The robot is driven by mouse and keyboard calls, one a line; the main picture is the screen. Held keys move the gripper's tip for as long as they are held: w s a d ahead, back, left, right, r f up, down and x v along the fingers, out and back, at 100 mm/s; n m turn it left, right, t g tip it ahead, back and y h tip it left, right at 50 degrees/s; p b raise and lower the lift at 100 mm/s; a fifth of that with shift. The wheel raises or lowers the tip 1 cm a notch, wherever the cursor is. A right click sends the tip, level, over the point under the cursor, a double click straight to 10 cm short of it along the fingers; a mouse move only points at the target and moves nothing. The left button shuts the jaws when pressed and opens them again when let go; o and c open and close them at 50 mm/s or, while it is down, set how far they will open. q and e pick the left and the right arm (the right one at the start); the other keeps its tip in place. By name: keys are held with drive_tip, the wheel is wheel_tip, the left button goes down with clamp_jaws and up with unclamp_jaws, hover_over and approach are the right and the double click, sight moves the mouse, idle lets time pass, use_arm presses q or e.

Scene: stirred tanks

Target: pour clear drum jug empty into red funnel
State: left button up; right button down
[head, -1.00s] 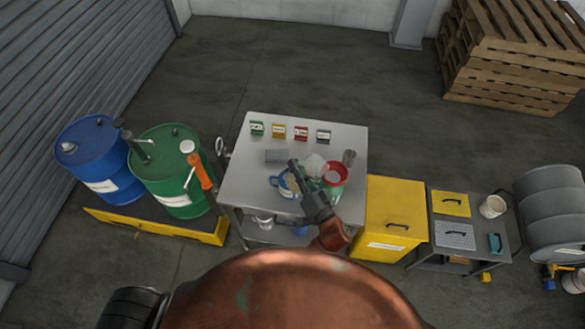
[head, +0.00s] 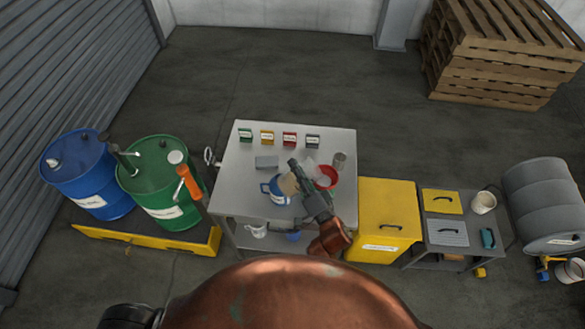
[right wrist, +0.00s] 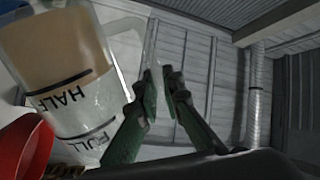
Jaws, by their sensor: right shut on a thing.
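My right gripper (head: 297,172) is shut on the pale handle of the clear jug (right wrist: 155,90), above the steel table. The clear jug (right wrist: 75,70) fills the left of the right wrist view, with HALF and FULL marks upside down there. Brown liquid shows in its base end. In the head view its tan part (head: 288,185) shows left of my gripper, which partly hides it. The red funnel (head: 331,176) is just right of my gripper, by the jug's FULL end; it also shows in the right wrist view (right wrist: 22,150). I cannot tell whether liquid is flowing. My left gripper is not in view.
A blue jug (head: 268,189) stands on the steel table (head: 235,165), left of the clear one. A grey block (head: 266,162), a metal beaker (head: 339,160) and several small labelled boxes are behind. Blue and green drums (head: 155,180) stand left; a yellow cabinet (head: 385,215) stands right.

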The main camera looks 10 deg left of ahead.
drive_tip(key=shift+w+d+r+m, duration=0.2)
drive_tip(key=shift+d+r+m, duration=0.15)
drive_tip(key=shift+m, duration=0.05)
drive_tip(key=shift+w+d+r+m+t+p, duration=0.45)
drive_tip(key=shift+d+r+m+p, duration=0.3)
drive_tip(key=shift+m+p, duration=0.3)
drive_tip(key=shift+w+d+r+m+t+h+p, duration=0.1)
drive_tip(key=shift+w+d+r+m+h+p, duration=0.15)
drive_tip(key=shift+d+m+p, duration=0.25)
drive_tip(key=shift+w+d+r+m+t+h+p, duration=0.1)
drive_tip(key=shift+w+d+r+m+h+p, duration=0.15)
drive_tip(key=shift+d+m+p, duration=0.3)
drive_tip(key=shift+w+d+r+m+t+h+p, duration=0.15)
drive_tip(key=shift+w+d+m+p, duration=0.2)
drive_tip(key=shift+p, duration=0.3)
drive_tip(key=shift+w+d+r+m+h+p, duration=0.25)
drive_tip(key=shift+w+d+m+p, duration=0.15)
drive_tip(key=shift+d+m+p, duration=0.45)
drive_tip(key=shift+w+d+r+m+h+p, duration=0.1)
drive_tip(key=shift+w+d+r+m+p, duration=0.25)
drive_tip(key=shift+d+m+p, duration=0.4)
drive_tip(key=shift+w+d+r+m+h+p, duration=0.2)
drive_tip(key=shift+w+d+m+p, duration=0.35)
drive_tip(key=shift+m, duration=0.5)
drive_tip(key=shift+d, duration=0.1)
drive_tip(key=shift+s, duration=0.1)
